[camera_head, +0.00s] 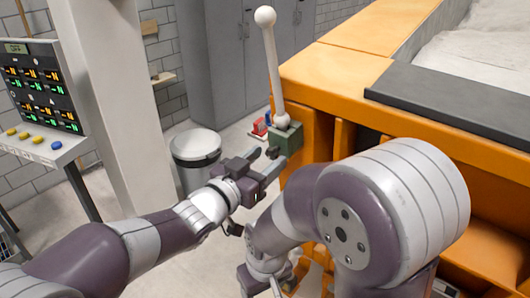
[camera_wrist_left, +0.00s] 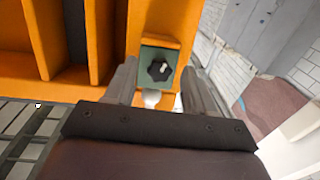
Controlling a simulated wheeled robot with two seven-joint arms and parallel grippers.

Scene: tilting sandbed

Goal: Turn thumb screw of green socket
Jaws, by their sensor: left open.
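The green socket (camera_head: 288,139) is fixed at the corner of the orange frame, with a white lever (camera_head: 273,60) rising from it to a ball end. In the left wrist view the green socket (camera_wrist_left: 148,54) shows its dark thumb screw (camera_wrist_left: 159,68) facing the camera. My left gripper (camera_head: 272,162) is open beside the socket. Its two fingers (camera_wrist_left: 160,88) appear on either side of the socket and screw in the wrist view, with a gap to the screw. My right gripper (camera_head: 264,279) is partly in view at the lower edge, and its jaws are unclear.
The orange sandbed frame (camera_head: 335,70) fills the right, with a dark edge panel (camera_head: 450,100) and pale sand (camera_head: 490,40). A grey bin (camera_head: 195,150) stands behind my left gripper. A control panel (camera_head: 40,90) and pale column (camera_head: 110,100) stand left.

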